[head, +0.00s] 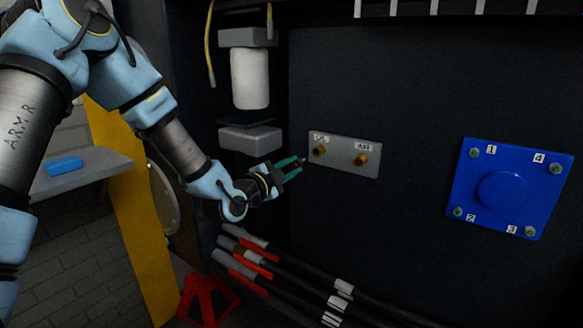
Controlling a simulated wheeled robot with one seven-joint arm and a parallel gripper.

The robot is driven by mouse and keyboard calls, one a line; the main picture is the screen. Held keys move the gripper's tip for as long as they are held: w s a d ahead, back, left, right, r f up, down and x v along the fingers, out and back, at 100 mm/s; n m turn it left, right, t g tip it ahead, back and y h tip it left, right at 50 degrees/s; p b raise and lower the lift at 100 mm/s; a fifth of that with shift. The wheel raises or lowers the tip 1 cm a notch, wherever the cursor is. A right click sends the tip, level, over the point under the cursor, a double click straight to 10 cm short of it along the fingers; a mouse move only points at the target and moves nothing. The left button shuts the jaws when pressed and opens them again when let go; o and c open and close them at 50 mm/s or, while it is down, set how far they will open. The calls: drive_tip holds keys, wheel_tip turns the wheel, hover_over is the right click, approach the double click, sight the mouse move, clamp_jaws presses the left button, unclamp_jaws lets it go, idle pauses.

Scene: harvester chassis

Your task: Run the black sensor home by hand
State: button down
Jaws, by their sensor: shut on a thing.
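My gripper (297,167) has teal fingers and is shut on a small dark thing with a hint of red, apparently the black sensor (301,162). Its short tip points right, towards a grey plate (341,158) on the dark wall. The plate has two brass ports, a left one (319,150) under a label that seems to read OIL and a right one (361,159) labelled AIR. The sensor tip is just at the plate's left edge in the picture, left of and slightly below the left port. I cannot tell whether it touches the plate. The fingers hide most of the sensor.
A blue cover (503,190) with numbered bolts is at right. A white filter (250,78) hangs above my gripper. Black hoses (290,272) with red parts run below it. A yellow post (135,210) and a shelf with a blue item (65,165) are at left.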

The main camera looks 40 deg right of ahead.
drive_tip(key=shift+f+b, duration=0.2)
drive_tip(key=shift+b, duration=0.35)
drive_tip(key=shift+b+x, duration=1.05)
drive_tip(key=shift+x, duration=1.85)
drive_tip(key=shift+w+r, duration=0.1)
drive_tip(key=shift+r, duration=0.05)
drive_tip(key=shift+b+x, duration=1)
drive_tip(key=shift+x, duration=0.45)
drive_tip(key=shift+a+b, duration=0.15)
drive_tip(key=shift+b, duration=0.55)
drive_tip(key=m+b, duration=0.5)
drive_tip(key=b, duration=0.4)
drive_tip(key=shift+r+m, duration=0.1)
drive_tip(key=shift+m, duration=0.3)
